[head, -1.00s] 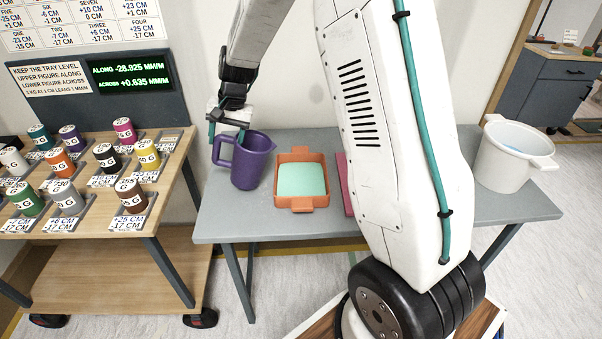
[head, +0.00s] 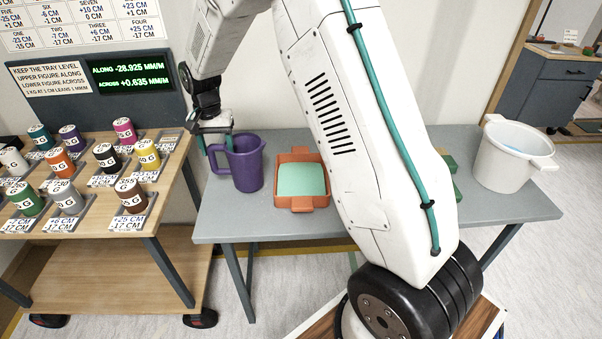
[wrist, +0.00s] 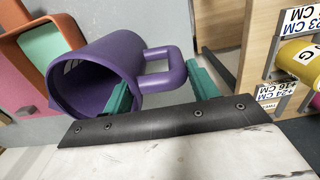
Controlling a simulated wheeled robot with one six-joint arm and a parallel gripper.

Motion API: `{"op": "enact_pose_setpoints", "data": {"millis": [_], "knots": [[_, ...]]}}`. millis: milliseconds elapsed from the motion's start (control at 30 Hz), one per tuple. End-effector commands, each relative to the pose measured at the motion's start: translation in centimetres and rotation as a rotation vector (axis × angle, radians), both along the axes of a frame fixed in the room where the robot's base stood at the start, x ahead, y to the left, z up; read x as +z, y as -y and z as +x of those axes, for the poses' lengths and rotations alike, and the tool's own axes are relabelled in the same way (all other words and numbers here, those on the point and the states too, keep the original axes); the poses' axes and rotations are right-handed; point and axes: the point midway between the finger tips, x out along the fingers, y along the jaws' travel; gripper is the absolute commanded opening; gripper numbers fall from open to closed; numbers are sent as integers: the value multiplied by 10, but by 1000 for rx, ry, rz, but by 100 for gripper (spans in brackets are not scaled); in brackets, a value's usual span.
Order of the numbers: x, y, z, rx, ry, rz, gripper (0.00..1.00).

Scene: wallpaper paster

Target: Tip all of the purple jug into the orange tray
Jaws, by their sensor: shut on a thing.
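The purple jug (head: 246,167) stands close to upright at the left end of the grey table; I cannot tell whether its base touches the top. My gripper (head: 216,146) is at its left, shut on its handle. In the wrist view the jug (wrist: 95,70) shows its open mouth and purple inner wall, and its handle lies between the teal fingers of my gripper (wrist: 160,82). I see no contents in the jug, but its bottom is hidden. The orange tray (head: 302,203) sits just right of the jug and holds a flat pale-green layer.
A white bucket (head: 503,170) stands at the table's (head: 250,227) right end. A green object (head: 450,165) is partly hidden behind my arm. A wooden cart (head: 165,190) with several labelled weights stands at the left. A display (head: 130,75) reads -28.925 along and +0.635 across.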

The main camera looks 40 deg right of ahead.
Motion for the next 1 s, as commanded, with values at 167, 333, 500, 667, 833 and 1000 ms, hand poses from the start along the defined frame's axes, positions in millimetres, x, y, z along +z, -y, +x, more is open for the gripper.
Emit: {"op": "enact_pose_setpoints", "data": {"millis": [167,333,500,667,833,1000], "knots": [[5,0,0,0,2,1,3],[22,0,0,0,3,0,3],[39,0,0,0,2,1,3],[40,0,0,0,0,0,3],[40,0,0,0,1,1,3],[40,0,0,0,1,1,3]]}}
